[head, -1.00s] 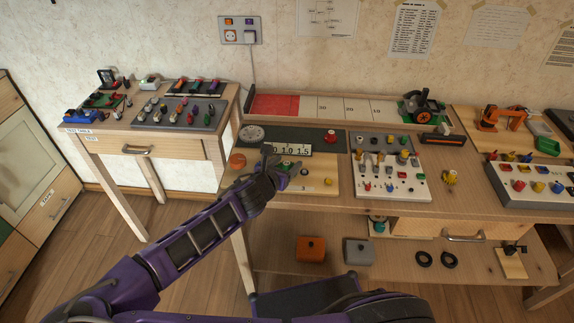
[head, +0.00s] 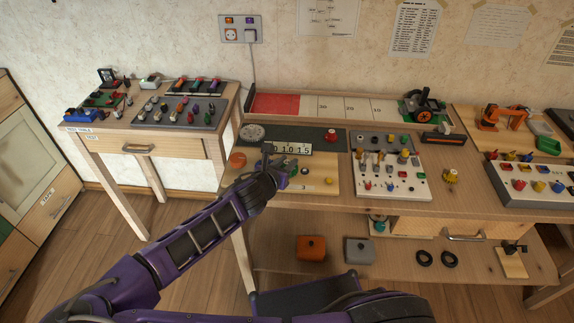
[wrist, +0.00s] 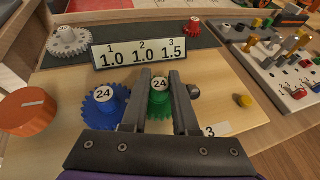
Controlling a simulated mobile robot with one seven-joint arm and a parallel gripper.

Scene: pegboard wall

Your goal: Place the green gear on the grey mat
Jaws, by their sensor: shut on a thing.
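My gripper (wrist: 160,95) is shut on the green gear (wrist: 159,104), which sits between the two fingers and carries a white label reading 24. The gear is low over the pale wooden board; whether it touches the board cannot be told. The grey mat (wrist: 140,33) is a dark strip along the back of the board, beyond the number sign, and it also shows in the head view (head: 306,131). In the head view my gripper (head: 277,167) largely hides the green gear.
A blue gear (wrist: 106,107) stands close to the left finger. The number sign (wrist: 146,53) stands between my gripper and the mat. A dark peg (wrist: 193,91) is just right of the fingers. An orange knob (wrist: 27,111) is at the left. The mat's middle is clear.

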